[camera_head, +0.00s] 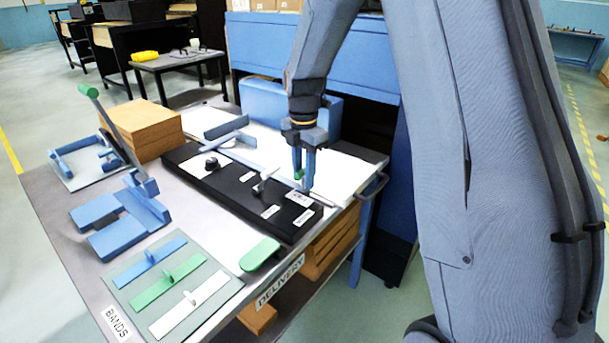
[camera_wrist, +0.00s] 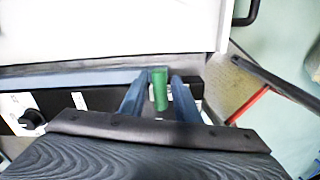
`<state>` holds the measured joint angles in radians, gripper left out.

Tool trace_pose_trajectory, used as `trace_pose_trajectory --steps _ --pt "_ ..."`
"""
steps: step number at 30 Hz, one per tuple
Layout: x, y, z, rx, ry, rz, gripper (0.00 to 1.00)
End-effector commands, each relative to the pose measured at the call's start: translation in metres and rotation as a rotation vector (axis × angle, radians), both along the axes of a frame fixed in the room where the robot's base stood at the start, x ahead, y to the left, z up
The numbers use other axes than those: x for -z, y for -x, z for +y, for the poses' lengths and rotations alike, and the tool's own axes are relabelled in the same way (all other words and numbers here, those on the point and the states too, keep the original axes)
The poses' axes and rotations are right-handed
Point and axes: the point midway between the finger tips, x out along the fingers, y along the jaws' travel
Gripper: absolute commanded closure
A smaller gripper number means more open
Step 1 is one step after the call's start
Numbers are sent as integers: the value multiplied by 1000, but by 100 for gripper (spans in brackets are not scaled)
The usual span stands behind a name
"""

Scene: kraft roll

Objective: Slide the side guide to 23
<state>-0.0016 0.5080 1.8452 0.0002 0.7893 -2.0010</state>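A small green upright tab (camera_wrist: 159,90), likely the side guide's handle, stands at a blue-grey bar (camera_wrist: 90,80) along the edge of the black unit. A bit of green also shows at my fingers in the head view (camera_head: 299,175). My gripper (camera_head: 304,182) points down at the right end of the black unit (camera_head: 225,190). In the wrist view its two blue fingers (camera_wrist: 160,95) stand on either side of the tab, with a narrow gap on each side. The fingers look open. The scale and any number 23 cannot be read.
White sheet (camera_wrist: 110,30) lies behind the bar. The black unit carries a black knob (camera_head: 211,163), a light lever (camera_head: 265,180) and small labels. A green-handled piece (camera_head: 260,253) lies at the table's front edge. Blue fixtures (camera_head: 120,220) and a brown stack (camera_head: 145,130) stand left.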

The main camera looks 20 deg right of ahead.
Motion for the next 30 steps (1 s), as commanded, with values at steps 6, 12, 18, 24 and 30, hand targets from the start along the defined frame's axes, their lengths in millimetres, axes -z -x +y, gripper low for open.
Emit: trace_pose_trajectory --steps 6,12,18,24,30 --pt "-33 -2 0 0 0 -7 71" --pt "-62 -2 0 1 0 -4 71" --pt "-74 -1 -1 2 0 -2 71" --pt "-75 -1 -1 2 0 -1 71" --pt "-74 3 -1 26 0 -1 71"
